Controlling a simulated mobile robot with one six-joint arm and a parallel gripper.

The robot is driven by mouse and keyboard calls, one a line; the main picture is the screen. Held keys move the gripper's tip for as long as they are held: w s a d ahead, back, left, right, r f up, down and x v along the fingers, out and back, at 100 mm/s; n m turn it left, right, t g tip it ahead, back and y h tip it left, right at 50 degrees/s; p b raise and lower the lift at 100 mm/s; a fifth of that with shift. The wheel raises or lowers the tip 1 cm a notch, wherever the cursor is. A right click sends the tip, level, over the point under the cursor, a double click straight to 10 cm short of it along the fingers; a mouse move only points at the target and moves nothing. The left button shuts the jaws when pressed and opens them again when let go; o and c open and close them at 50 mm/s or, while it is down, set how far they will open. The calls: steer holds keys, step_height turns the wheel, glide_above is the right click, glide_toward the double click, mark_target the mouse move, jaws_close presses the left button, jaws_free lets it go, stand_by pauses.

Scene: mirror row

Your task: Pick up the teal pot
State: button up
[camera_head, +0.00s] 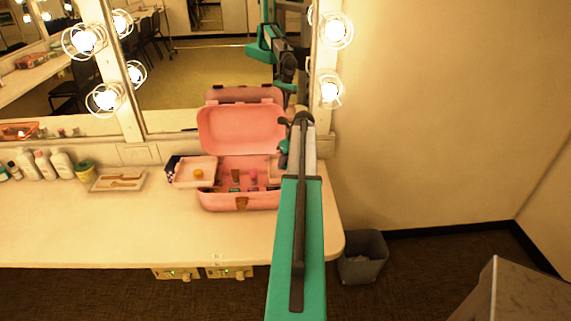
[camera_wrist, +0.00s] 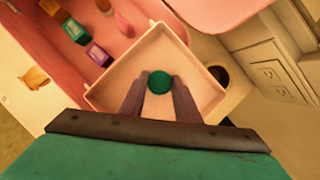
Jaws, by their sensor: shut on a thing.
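The teal pot (camera_wrist: 159,82) is a small round dark green-teal piece in the wrist view. It sits between the two fingertips of my gripper (camera_wrist: 159,93), which is shut on it. Pot and fingertips are over the pale tray (camera_wrist: 128,71) at one side of the pink case; I cannot tell whether the pot touches the tray floor. In the head view the open pink case (camera_head: 240,130) stands on the counter, and my arm hides the pot and the fingertips.
Inside the case lie several small cosmetics (camera_wrist: 97,54). A left tray (camera_head: 195,172) holds a yellow-orange pot (camera_head: 198,174). Bottles (camera_head: 62,163) and a flat tray (camera_head: 118,180) stand further left. The mirror (camera_head: 205,65) rises behind. The front left counter (camera_head: 120,235) is clear.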

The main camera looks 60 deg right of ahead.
mark_target(286, 163)
steer(key=shift+r, duration=0.15)
steer(key=shift+r+b, duration=0.95)
steer(key=shift+r, duration=0.45)
steer(key=s+a+r+b, duration=0.2)
steer(key=s+a+b, duration=0.1)
steer(key=s, duration=1.2)
steer(key=shift+s+a+b, duration=0.15)
steer(key=shift+s+b, duration=0.15)
steer(key=shift+b, duration=0.55)
steer(key=w+a+f+n+g+y, duration=0.15)
steer(key=w+a+n+y, duration=0.35)
steer(key=w+a+n, duration=1.6)
steer(key=w+a+n+g, duration=0.2)
steer(key=w+a, duration=0.2)
steer(key=a, duration=1.1)
steer(key=w+a+n+g, duration=0.1)
steer(key=w+a+n, duration=0.2)
steer(key=a, duration=1.2)
steer(key=w+a+n+g, duration=0.2)
steer(key=w+a, duration=0.3)
steer(key=a, duration=1)
steer(key=shift+w+a+r+n+g+b, duration=0.15)
steer(key=shift+w+r+n+g+b, duration=0.15)
steer(key=shift+w+r+n+g, duration=0.15)
